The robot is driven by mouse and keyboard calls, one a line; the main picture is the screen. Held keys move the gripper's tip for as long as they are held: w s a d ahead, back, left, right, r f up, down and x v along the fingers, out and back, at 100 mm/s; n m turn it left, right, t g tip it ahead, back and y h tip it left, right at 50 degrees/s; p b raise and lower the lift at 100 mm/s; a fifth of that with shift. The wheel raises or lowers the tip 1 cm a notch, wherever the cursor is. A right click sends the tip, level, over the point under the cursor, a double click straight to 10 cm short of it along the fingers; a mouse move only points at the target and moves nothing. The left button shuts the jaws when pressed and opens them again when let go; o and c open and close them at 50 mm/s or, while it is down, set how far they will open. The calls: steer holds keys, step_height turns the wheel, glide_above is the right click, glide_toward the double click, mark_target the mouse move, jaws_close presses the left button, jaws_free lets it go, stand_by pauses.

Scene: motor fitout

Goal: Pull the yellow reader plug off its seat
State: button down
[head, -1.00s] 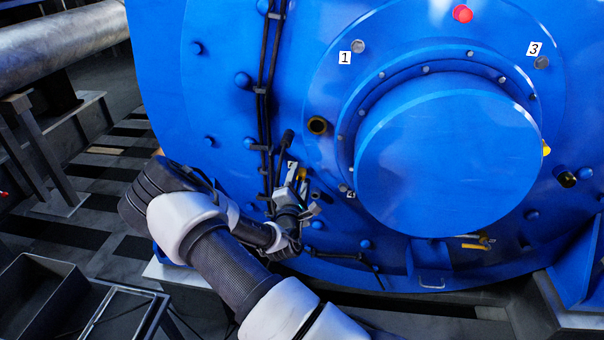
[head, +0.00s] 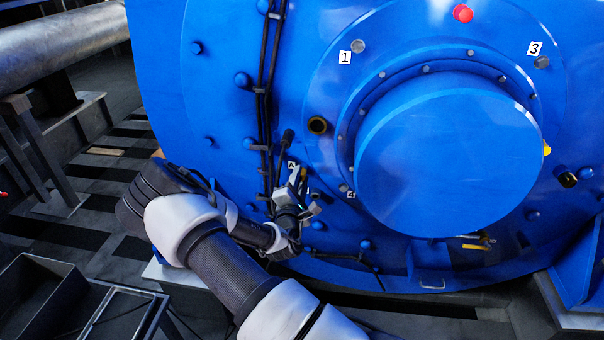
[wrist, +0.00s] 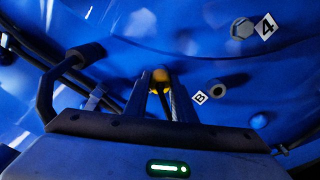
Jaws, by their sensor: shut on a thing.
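The yellow plug (wrist: 160,76) shows in the wrist view between the tips of my gripper (wrist: 161,88). My gripper is shut on it, close to the blue motor face (wrist: 200,60). In the head view my gripper (head: 299,181) is at the lower left of the big round cover, and only a small bit of the yellow plug (head: 303,174) shows there. The fingers hide most of the plug and what lies behind it. I cannot tell whether it is still on its seat.
Label A (head: 291,165) is just above my gripper. A dark socket (wrist: 217,88) by label B (wrist: 200,97) and a bolt (wrist: 242,28) by label 4 are to its right. Black cables (head: 266,100) run down the left. A round cover (head: 445,160) bulges out at right.

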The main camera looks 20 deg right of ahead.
steer(key=v, duration=0.6)
stand_by(1.1)
steer(key=shift+s+a, duration=0.1)
steer(key=v, duration=2.1)
steer(key=shift+s+a, duration=0.25)
stand_by(0.6)
steer(key=w+a+r+n+t+y, duration=0.1)
steer(key=w+r+n+t+y, duration=0.15)
steer(key=w+y, duration=0.35)
steer(key=w+a+r+n+t+y, duration=0.1)
steer(key=w+a+r+n+y, duration=0.2)
steer(key=w, duration=0.5)
step_height(320, 180, up, 23)
steer(key=n+y+p, duration=0.1)
steer(key=p, duration=2.2)
steer(key=shift+d+f, duration=0.2)
steer(key=shift+d, duration=0.05)
